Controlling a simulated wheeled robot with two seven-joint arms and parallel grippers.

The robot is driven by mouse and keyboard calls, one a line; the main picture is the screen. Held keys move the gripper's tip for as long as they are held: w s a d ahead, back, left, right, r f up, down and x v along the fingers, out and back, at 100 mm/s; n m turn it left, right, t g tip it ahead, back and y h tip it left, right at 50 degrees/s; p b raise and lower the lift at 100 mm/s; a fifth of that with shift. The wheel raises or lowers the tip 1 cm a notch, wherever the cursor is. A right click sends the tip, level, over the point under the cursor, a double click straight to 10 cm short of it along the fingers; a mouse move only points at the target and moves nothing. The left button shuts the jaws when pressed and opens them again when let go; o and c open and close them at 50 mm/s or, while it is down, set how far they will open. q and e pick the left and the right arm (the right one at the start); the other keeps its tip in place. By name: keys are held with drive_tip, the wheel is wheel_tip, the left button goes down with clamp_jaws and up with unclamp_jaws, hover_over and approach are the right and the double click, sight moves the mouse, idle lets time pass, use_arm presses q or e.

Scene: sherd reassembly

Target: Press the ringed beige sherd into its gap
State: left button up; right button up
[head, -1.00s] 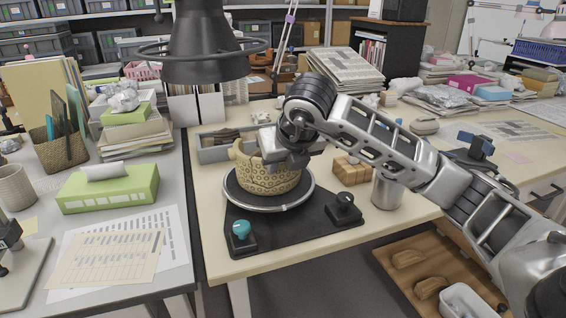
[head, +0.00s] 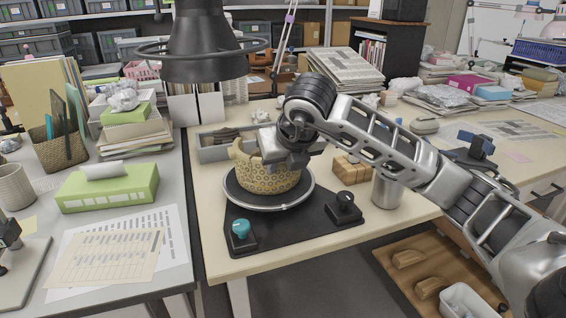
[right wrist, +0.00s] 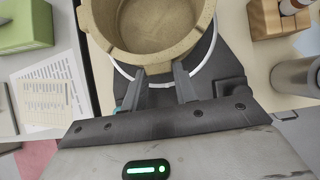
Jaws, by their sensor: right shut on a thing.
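The beige pot (head: 268,181), covered in small ring marks, stands upright on a round turntable (head: 236,202) on a black base. Its rim is uneven at the left in the head view. My right gripper (head: 277,157) is at the pot's upper wall, over the rim side facing right. In the right wrist view its two fingers (right wrist: 161,72) close on the beige sherd (right wrist: 159,68) at the near wall of the pot. The sherd is mostly hidden, and I cannot tell whether it is fully seated.
A teal knob (head: 240,229) and a black knob (head: 344,203) stand on the base's front corners. A metal cup (head: 386,190) and wooden blocks (head: 352,169) are to the right. A grey tray (head: 212,153) lies behind the pot. A dark lamp (head: 205,50) hangs above.

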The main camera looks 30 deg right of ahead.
use_arm(q)
drive_tip(key=shift+f, duration=0.3)
use_arm(e)
drive_tip(key=shift+s+f, duration=0.1)
drive_tip(key=shift+f, duration=0.2)
idle(0.8)
drive_tip(key=o, duration=0.8)
drive_tip(key=shift+r, duration=0.1)
drive_tip(key=shift+s+a+r, duration=0.1)
drive_tip(key=shift+r, duration=0.45)
use_arm(q)
wheel_tip(320, 180, up, 2)
drive_tip(key=p, duration=0.2)
drive_tip(key=shift+s+r+p, duration=0.1)
drive_tip(key=shift+r+p, duration=0.1)
drive_tip(key=shift+p, duration=0.1)
use_arm(e)
drive_tip(key=v, duration=1.4)
drive_tip(key=shift+s+r, duration=0.25)
drive_tip(key=shift+s, duration=0.05)
